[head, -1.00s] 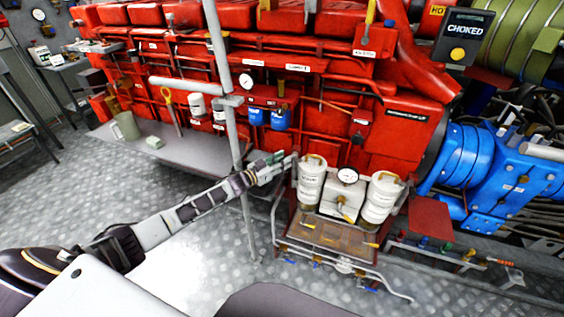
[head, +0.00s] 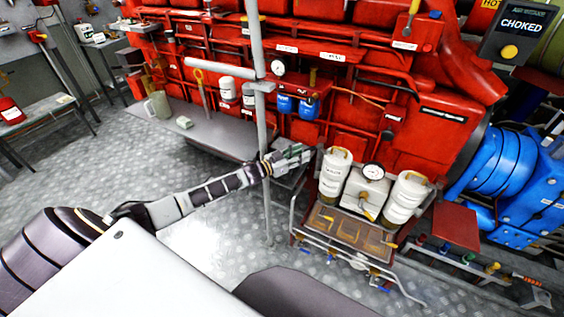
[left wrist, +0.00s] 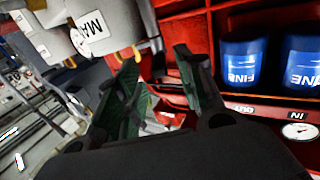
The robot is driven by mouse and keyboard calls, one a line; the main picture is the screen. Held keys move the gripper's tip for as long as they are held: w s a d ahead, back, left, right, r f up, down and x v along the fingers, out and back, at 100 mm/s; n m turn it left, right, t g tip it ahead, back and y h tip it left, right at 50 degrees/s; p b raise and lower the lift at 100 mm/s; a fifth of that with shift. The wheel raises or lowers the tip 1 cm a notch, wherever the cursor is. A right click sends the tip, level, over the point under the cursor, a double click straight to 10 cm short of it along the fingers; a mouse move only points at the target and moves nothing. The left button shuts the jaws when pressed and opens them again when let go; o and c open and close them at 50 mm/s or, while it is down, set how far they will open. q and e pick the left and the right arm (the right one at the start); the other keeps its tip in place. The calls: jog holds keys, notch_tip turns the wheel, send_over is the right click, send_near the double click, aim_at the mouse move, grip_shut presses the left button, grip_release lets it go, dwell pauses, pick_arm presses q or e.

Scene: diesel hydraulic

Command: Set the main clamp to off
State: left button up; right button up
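No part in view can be read as the main clamp. In the left wrist view a white canister (left wrist: 108,22) with a partly cut-off label starting "MA" hangs at the upper left, a small yellow part (left wrist: 141,44) at its edge. In the head view two white canisters with yellow tops, one left (head: 334,176) and one right (head: 406,200), flank a gauge block (head: 367,190). My left gripper (head: 308,154) is beside the left canister's upper left. In the left wrist view its fingers (left wrist: 155,55) are apart with nothing seen between them. My right gripper is not in view.
A grey upright pole (head: 263,110) stands just behind my left forearm. The red engine (head: 430,135) fills the back. Blue canisters (left wrist: 245,60) are right of my fingers in the left wrist view. A pipe-framed brown tray (head: 345,228) sits below the white canisters. Open floor (head: 205,245) lies front left.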

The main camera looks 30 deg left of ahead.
pick_arm(q)
jog(key=v, duration=0.8)
jog(key=shift+s, duration=0.15)
dwell(0.4)
jog(key=shift+a, duration=0.1)
